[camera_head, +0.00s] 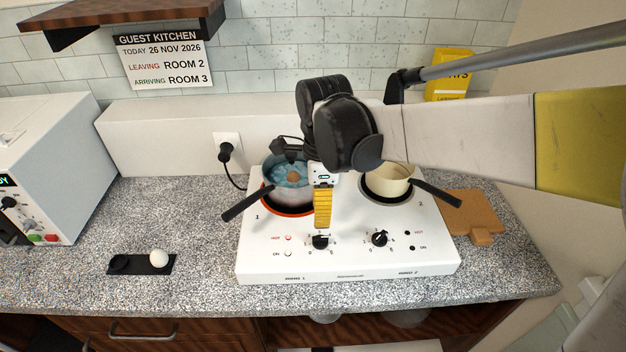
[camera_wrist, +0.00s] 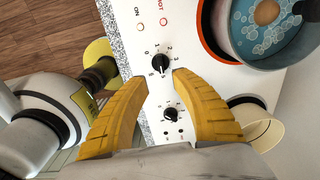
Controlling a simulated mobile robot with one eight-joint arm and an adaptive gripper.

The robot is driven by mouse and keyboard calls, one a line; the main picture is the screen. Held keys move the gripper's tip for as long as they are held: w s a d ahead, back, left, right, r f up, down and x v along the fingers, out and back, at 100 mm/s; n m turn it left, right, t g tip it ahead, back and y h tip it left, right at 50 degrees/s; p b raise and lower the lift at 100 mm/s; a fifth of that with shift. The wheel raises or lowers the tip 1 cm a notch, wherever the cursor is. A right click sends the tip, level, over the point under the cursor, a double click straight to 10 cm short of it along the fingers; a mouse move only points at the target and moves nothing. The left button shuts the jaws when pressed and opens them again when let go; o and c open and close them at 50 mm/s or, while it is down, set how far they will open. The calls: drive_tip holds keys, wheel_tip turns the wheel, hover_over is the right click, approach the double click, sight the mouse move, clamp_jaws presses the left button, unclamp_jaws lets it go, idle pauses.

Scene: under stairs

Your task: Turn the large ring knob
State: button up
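A white two-ring hob (camera_head: 345,267) stands on the counter. Its left black knob (camera_head: 320,241) belongs with ring 1, whose visible orange-red rim looks the larger; it also shows in the wrist view (camera_wrist: 161,63). The right black knob (camera_head: 379,238) belongs with ring 2 and shows in the wrist view (camera_wrist: 171,114). My gripper (camera_head: 321,226) has yellow fingers pointing down just above the left knob. In the wrist view my gripper (camera_wrist: 160,77) is open, with the left knob just beyond the gap between the fingertips. I cannot tell whether they touch it.
A pot (camera_head: 290,186) of bubbling water with an egg sits on ring 1. A cream pan (camera_head: 388,182) sits on ring 2. Both dark handles stick outward. A dark tray (camera_head: 125,265) with a white egg (camera_head: 158,258) lies left of the hob, a wooden board (camera_head: 470,215) right.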

sight(321, 237)
wheel_tip(321, 237, down, 9)
drive_tip(key=b, duration=0.2)
drive_tip(key=shift+b, duration=0.35)
drive_tip(key=shift+r, duration=0.1)
clamp_jaws()
